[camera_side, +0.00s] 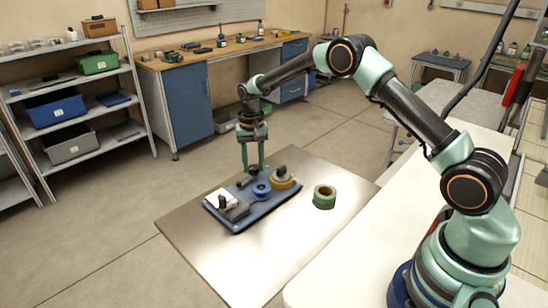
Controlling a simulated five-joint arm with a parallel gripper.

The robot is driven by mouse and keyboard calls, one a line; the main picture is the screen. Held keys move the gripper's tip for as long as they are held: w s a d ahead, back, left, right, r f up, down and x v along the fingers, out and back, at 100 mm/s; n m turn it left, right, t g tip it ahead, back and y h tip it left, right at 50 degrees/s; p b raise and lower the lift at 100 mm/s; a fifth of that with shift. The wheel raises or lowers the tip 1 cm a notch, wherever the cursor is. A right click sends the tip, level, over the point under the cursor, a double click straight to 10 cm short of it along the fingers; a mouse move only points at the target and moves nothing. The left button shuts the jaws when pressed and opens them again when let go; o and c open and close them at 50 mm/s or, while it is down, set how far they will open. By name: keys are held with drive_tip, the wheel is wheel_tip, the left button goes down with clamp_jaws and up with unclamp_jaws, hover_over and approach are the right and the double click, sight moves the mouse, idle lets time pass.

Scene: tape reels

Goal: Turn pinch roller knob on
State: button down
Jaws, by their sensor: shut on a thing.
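A tape device with a blue base (240,225) lies on the metal table. The contact is too small to see clearly.
A green tape roll (324,196) lies on the table (270,255) right of the device. A shelf with bins (58,109) and a workbench (190,62) stand farther back, apart from the table.

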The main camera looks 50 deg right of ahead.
sight(253, 167)
drive_tip(key=n, duration=0.4)
drive_tip(key=shift+n, duration=2.1)
drive_tip(key=shift+r, duration=0.1)
drive_tip(key=shift+c, duration=2.4)
unclamp_jaws()
wheel_tip(253, 167, up, 12)
